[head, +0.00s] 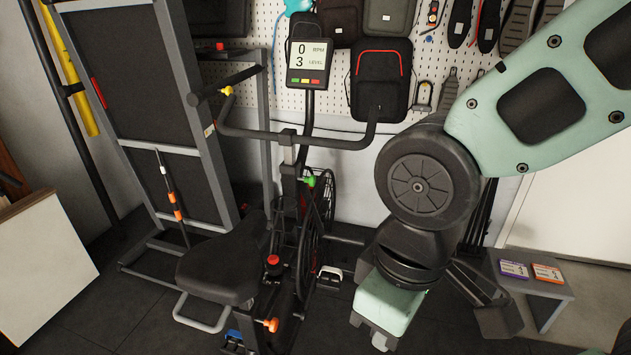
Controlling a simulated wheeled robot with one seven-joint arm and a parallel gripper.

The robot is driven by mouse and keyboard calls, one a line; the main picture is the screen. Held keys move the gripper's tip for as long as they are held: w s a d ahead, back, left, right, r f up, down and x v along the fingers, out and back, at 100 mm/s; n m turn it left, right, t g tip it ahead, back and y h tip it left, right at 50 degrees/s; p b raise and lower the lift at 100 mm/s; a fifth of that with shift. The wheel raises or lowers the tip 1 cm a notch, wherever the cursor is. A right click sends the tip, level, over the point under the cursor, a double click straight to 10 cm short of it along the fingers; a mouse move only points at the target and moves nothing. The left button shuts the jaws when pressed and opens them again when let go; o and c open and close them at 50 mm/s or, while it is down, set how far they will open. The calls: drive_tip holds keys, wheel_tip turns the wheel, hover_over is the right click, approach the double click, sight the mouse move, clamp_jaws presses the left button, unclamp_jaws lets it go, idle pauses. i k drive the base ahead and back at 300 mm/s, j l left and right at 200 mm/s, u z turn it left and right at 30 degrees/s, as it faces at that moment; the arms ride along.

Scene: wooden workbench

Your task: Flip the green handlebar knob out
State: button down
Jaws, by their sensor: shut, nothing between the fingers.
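The green handlebar knob (311,181) sticks out to the right from the black post of an exercise bike, below the handlebar (340,143). It is small, and I cannot tell its exact setting. My gripper (371,331) hangs at the lower middle right, below my mint-green wrist. It is well below and to the right of the knob, apart from it. It is shut and empty, with its small pale fingertips pointing down.
The bike's display (308,63) stands above the handlebar, its black saddle (222,265) at left. A yellow knob (228,91), red knob (273,261) and orange knob (271,325) are on the bike. A low grey table (545,290) with two small boxes stands at right.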

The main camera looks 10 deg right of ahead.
sight(312, 180)
drive_tip(key=k+l, duration=0.1)
drive_tip(key=l, duration=0.45)
drive_tip(key=i+l+u, duration=0.2)
drive_tip(key=l, duration=0.35)
drive_tip(key=l+u, duration=0.15)
drive_tip(key=l, duration=0.35)
drive_tip(key=i+l+u, duration=0.15)
drive_tip(key=i, duration=0.25)
drive_tip(key=i+l+u, duration=0.2)
drive_tip(key=i, duration=0.25)
drive_tip(key=i+j+u, duration=0.1)
drive_tip(key=i, duration=0.45)
drive_tip(key=j, duration=0.1)
